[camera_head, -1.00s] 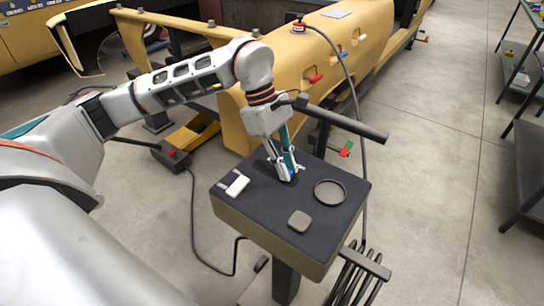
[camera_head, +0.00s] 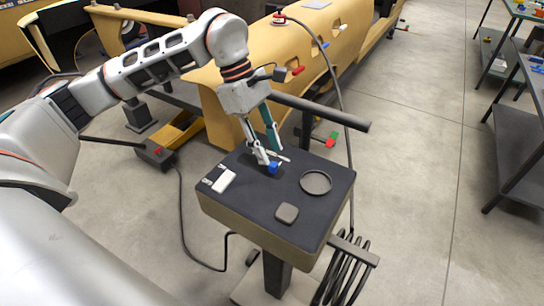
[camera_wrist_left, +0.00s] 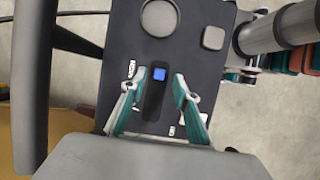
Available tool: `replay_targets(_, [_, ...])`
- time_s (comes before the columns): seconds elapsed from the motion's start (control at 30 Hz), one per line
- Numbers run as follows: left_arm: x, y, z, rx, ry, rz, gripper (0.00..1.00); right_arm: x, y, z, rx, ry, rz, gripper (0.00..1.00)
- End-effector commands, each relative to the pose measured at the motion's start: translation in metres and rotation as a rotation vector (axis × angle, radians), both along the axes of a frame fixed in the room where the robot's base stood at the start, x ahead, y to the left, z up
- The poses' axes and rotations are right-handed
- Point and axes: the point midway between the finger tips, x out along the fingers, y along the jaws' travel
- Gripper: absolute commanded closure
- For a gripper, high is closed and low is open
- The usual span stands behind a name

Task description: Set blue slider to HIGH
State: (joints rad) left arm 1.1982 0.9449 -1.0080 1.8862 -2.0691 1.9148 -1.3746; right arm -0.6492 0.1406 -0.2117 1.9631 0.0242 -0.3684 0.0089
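The blue slider knob (camera_head: 273,168) sits on the dark top of a panel box (camera_head: 255,232). In the left wrist view the knob (camera_wrist_left: 159,74) is at the upper end of a black slot (camera_wrist_left: 154,101). My left gripper (camera_head: 275,159) is low over the panel, and its fingertips (camera_wrist_left: 156,82) are apart, one on each side of the slot. No grip on the knob shows; contact is unclear. Small white labels (camera_wrist_left: 131,69) and (camera_wrist_left: 171,130) lie by the slot's two ends, too small to read. My right gripper is not seen.
A dark rod (camera_head: 320,110) passes behind. A yellow body shell (camera_head: 215,115) stands beyond. Open floor (camera_head: 420,210) lies to the right.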

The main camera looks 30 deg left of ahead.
Motion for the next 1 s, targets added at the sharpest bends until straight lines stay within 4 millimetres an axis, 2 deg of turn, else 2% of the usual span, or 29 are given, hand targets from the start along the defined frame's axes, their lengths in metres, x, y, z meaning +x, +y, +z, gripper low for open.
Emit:
replay_targets(0.03, [0.002, 0.005, 0.012, 0.001, -0.005, 0.002, 0.69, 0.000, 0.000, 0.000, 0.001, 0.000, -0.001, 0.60])
replay_targets(0.2, [0.002, 0.018, 0.043, 0.000, -0.003, 0.001, 0.69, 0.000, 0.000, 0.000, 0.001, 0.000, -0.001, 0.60])
replay_targets(0.4, [0.003, 0.027, 0.068, 0.000, -0.001, -0.001, 0.69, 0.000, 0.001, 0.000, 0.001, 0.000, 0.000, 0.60])
replay_targets(0.6, [0.002, 0.031, 0.076, -0.001, 0.002, -0.002, 0.69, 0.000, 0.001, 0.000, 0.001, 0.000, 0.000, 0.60])
replay_targets(1.0, [0.002, 0.031, 0.076, -0.001, 0.002, -0.002, 0.69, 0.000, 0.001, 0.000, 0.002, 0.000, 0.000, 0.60])
